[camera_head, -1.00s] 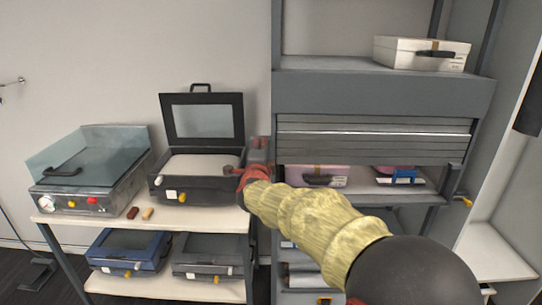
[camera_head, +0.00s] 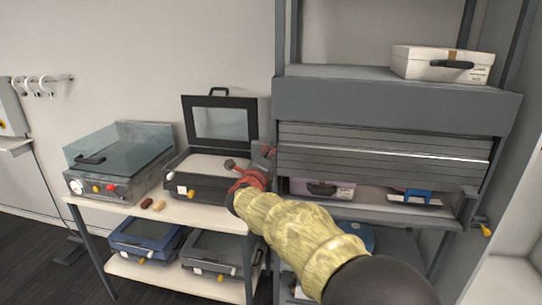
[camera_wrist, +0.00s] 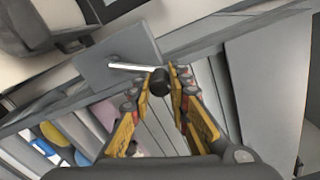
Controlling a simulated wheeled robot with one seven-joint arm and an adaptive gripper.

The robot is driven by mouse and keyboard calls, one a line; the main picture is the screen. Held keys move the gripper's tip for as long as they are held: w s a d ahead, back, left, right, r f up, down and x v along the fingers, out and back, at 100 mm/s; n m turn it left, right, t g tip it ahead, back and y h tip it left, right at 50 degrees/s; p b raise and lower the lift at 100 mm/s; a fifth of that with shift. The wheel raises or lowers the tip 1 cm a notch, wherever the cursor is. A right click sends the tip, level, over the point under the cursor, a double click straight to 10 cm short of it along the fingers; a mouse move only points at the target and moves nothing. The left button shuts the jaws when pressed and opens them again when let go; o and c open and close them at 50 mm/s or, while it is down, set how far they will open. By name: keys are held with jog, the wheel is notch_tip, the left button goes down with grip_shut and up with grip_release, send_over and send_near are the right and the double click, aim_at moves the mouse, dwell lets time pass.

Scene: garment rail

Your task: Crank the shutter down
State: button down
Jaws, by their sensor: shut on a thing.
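The shutter (camera_head: 380,152) is a grey slatted panel under the grey header of the rack. It is partly down, with an open gap under its lower edge. The crank sits at the rack's left side; in the wrist view it shows as a grey plate (camera_wrist: 120,52), a bright metal arm (camera_wrist: 132,67) and a dark knob (camera_wrist: 159,79). My gripper (camera_head: 245,178), with red parts in the head view, is at the crank. In the wrist view its yellow fingers (camera_wrist: 163,90) are closed on the knob. The knob's far side is hidden.
Behind the gap are a pink case (camera_head: 322,189) and a blue item (camera_head: 412,196). A white case (camera_head: 442,64) rests on top. Left of my arm, a bench (camera_head: 205,215) carries an open black case (camera_head: 200,186) and a clear-lidded box (camera_head: 120,165).

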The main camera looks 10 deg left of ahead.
jog(key=c, duration=1.7)
grip_release()
jog(key=shift+o, duration=0.2)
jog(key=shift+s, duration=0.1)
jog(key=s, duration=1.1)
jog(key=shift+s+a+r, duration=0.15)
jog(key=shift+s, duration=0.25)
